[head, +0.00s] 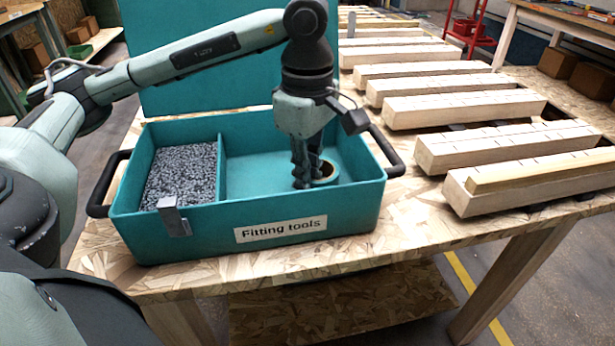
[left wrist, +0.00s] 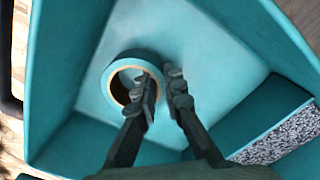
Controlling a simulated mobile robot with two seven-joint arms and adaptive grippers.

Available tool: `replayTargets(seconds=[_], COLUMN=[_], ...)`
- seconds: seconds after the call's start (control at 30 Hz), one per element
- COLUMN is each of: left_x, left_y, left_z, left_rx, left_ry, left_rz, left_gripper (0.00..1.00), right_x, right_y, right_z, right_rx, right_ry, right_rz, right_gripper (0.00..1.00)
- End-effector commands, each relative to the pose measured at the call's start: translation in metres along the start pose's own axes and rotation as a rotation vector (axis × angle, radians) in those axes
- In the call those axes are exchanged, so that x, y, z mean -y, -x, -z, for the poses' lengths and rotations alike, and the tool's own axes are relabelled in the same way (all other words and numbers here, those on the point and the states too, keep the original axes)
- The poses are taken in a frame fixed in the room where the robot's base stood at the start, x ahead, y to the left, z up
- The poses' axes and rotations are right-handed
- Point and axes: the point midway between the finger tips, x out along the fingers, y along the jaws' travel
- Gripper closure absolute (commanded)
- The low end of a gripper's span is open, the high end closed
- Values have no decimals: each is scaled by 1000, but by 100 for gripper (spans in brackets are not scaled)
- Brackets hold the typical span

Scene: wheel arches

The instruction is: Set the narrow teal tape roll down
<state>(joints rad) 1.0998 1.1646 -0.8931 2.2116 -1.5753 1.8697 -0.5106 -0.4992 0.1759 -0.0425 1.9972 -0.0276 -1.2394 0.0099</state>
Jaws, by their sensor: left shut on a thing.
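The teal tape roll (head: 327,180) is a teal ring with a tan core. It lies about flat in the large right compartment of the teal toolbox (head: 205,231) labelled "Fitting tools". My left gripper (head: 303,183) reaches down into that compartment and is shut on the roll's wall. In the left wrist view the roll (left wrist: 131,58) shows with one finger over its hole and the other outside its rim, at my gripper (left wrist: 160,86). The roll is at or very near the compartment floor; I cannot tell if it touches. My right gripper is not in view.
A divider (head: 221,170) separates the large compartment from a left one of grey granules (head: 182,172). A metal clip (head: 174,218) hangs on the front wall. The raised lid (head: 205,75) stands behind. Wooden beams (head: 505,145) lie right of the box on the table.

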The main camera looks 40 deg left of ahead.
Motion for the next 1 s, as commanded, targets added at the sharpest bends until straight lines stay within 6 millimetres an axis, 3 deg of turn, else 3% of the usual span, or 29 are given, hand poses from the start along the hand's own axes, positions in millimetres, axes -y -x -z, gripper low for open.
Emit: replayTargets(seconds=[0.03, 0.07, 0.2, 0.63, 0.77, 0.97, 1.0], left_x=[0, 0, 0, 0, -2, -1, -1], left_y=[-1, -1, 0, 6, 29, 80, 89], left_z=[0, 0, 0, 0, -1, 0, 0], left_rx=[0, 0, 0, 1, 3, 1, 0], left_ry=[0, 0, 0, 0, 0, 0, 0], left_rz=[0, 0, 0, -1, -6, -7, -6], left_gripper=[100, 88, 71, 70, 70, 70, 70], right_x=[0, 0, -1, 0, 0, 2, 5], right_y=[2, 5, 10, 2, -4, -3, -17], right_z=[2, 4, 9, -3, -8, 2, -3], right_rx=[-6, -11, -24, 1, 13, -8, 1], right_ry=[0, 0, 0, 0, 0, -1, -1], right_rz=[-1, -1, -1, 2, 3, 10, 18], right_gripper=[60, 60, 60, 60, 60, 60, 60])
